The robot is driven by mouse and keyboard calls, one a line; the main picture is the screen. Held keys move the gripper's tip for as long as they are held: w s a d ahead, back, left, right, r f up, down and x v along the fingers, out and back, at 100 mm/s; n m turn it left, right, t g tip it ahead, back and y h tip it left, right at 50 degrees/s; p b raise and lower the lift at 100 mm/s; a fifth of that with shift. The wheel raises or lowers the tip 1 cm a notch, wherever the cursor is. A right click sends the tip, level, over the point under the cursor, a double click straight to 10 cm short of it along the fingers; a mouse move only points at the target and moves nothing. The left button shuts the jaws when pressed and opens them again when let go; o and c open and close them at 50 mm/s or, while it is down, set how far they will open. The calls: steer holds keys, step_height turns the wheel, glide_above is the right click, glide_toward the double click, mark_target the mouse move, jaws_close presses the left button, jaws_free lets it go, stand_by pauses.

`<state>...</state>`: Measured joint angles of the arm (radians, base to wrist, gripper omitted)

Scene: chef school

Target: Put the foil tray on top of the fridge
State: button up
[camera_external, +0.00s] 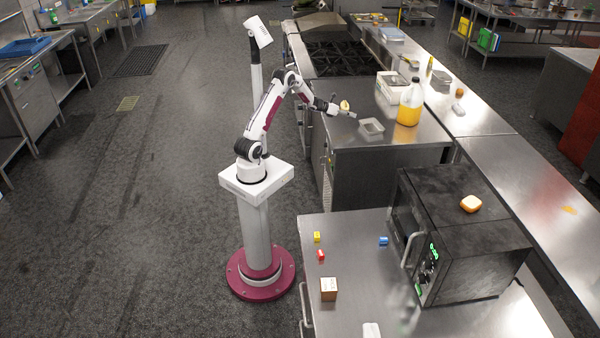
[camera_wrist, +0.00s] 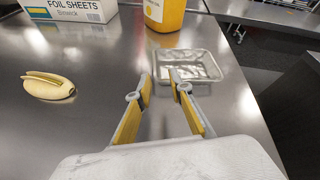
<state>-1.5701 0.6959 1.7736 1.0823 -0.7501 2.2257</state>
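The foil tray (camera_external: 371,127) is a small, shallow silver rectangular tray on the steel worktop (camera_external: 400,142). It lies empty just beyond my fingertips in the wrist view (camera_wrist: 188,66). My gripper (camera_external: 353,115) is near the worktop's left side, just left of the tray. In the wrist view my gripper (camera_wrist: 160,76) is open with nothing between its fingers. The right fingertip appears close to the tray's near left corner; contact cannot be told. No unit is clearly marked as the fridge; the worktop tops a steel cabinet (camera_external: 385,185).
A bottle of orange liquid (camera_external: 409,105) and a foil sheets box (camera_wrist: 72,8) stand behind the tray. A pale yellow food item (camera_wrist: 48,86) lies left. A black oven (camera_external: 465,235) with a bun on top stands on the nearer table (camera_external: 350,240), among small coloured blocks.

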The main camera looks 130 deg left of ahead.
steer(key=w+d+r+n+g, duration=0.1)
steer(key=w+d+r+n, duration=0.3)
steer(key=w+d+r, duration=0.45)
steer(key=w+d+r+n, duration=0.4)
steer(key=w+d+r, duration=0.1)
steer(key=w+d, duration=0.5)
steer(key=w+d+r+n+h, duration=0.2)
steer(key=w+d+r+n, duration=0.15)
steer(key=d, duration=0.65)
steer(key=d+n+h, duration=0.2)
steer(key=d+n, duration=0.2)
steer(key=d, duration=0.9)
steer(key=s+d+f+n+h, duration=0.1)
steer(key=s+d+n+h, duration=0.1)
steer(key=s+d, duration=0.3)
steer(key=s+d+f+n+g+h, duration=0.1)
steer(key=s+d, duration=0.4)
steer(key=d, duration=0.9)
steer(key=s+d+f+n+g+h, duration=0.1)
steer(key=s+d+f+n+h, duration=0.2)
steer(key=d, duration=0.7)
steer(key=s+n, duration=0.1)
steer(key=s, duration=0.1)
steer(key=shift+s+d, duration=0.25)
steer(key=shift+s, duration=0.1)
